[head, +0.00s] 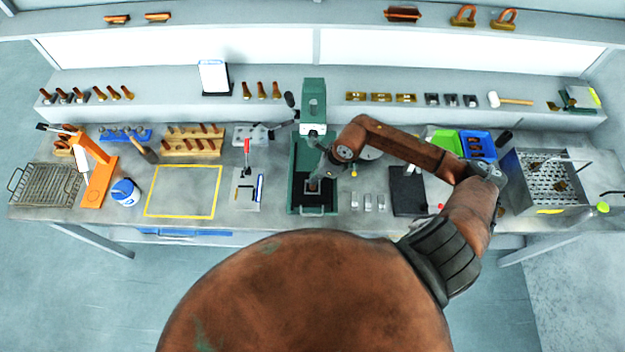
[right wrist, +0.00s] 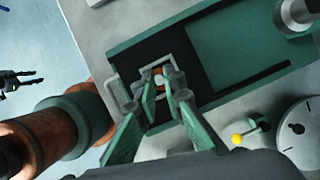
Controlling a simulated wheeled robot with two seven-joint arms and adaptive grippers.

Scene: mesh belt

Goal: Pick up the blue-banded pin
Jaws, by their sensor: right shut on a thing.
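My right gripper (head: 315,178) reaches down into the bed of the green press (head: 314,100) at the middle of the bench. In the right wrist view, my right gripper (right wrist: 158,98) has its two green-lined fingers close together over a small grey square frame (right wrist: 141,84). It is shut on a small copper-coloured piece (right wrist: 158,75) with a pale edge, inside that frame. The fingers hide most of this piece, and I cannot make out a blue band on it. My left gripper is not in view.
A wooden rack with pins (head: 192,146) and a yellow-outlined area (head: 182,191) lie left of the press. Small metal blocks (head: 367,203), a black plate (head: 408,192), a blue bin (head: 478,146) and a mesh-sided machine (head: 548,186) stand to the right.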

